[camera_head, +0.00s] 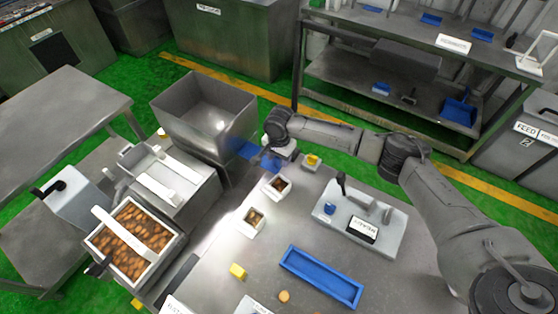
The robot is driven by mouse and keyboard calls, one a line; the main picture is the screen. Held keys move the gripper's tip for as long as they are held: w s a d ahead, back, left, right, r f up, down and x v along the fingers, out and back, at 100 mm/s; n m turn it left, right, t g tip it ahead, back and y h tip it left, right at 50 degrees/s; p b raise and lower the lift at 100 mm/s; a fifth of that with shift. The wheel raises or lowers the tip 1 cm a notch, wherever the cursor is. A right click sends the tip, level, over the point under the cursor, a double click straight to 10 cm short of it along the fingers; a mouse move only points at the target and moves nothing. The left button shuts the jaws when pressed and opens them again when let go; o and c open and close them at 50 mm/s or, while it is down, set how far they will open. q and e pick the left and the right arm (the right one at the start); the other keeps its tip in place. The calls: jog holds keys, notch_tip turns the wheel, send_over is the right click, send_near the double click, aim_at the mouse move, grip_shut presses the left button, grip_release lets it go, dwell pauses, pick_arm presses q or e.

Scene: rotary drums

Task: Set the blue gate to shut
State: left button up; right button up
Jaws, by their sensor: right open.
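A blue plate (236,147), which looks like the blue gate, shows at the right side of the open metal hopper (205,112). It runs behind and beside my right gripper, which hides part of it. My right arm comes in from the right, and my right gripper (268,158) points down with its jaws open, close to the plate's right end. I cannot tell whether the fingers touch it. The gripper appears to hold nothing. My left gripper is not in view.
Small white bins (276,187) stand just below the gripper on the metal table. A white lever unit (360,222) and a blue tray (321,277) are to the right. A box of brown pieces (105,238) is at the left. The table's middle has free room.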

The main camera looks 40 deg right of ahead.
jog(key=shift+f, duration=0.85)
grip_shut()
